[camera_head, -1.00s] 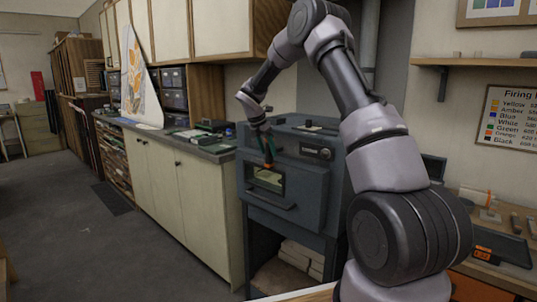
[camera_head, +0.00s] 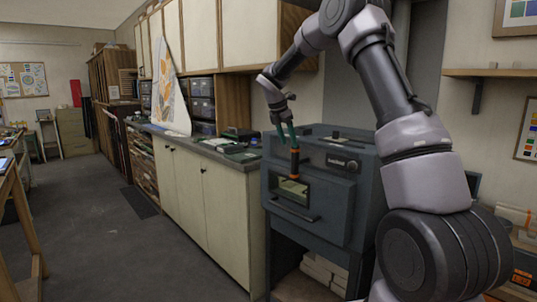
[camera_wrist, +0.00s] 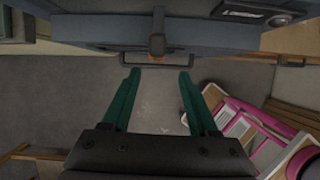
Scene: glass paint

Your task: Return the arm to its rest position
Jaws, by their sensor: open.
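My arm arches up from the lower right in the head view and bends down to my gripper (camera_head: 287,138), which hangs in front of the blue-grey kiln (camera_head: 340,215). The gripper's two green fingers stand apart in the wrist view (camera_wrist: 158,75), with nothing between them but floor behind. An orange-brown latch-like part (camera_wrist: 157,43) on the kiln front lies just beyond the fingertips. It also shows below the fingers in the head view (camera_head: 294,163); I cannot tell whether they touch it.
The kiln's front handle bar (camera_head: 292,210) sticks out below its small window. A cream cabinet (camera_head: 205,195) stands left of the kiln. A wall shelf (camera_head: 505,73) is at the upper right. A pink-edged rack (camera_wrist: 250,120) is at the wrist view's right. The grey floor at left is open.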

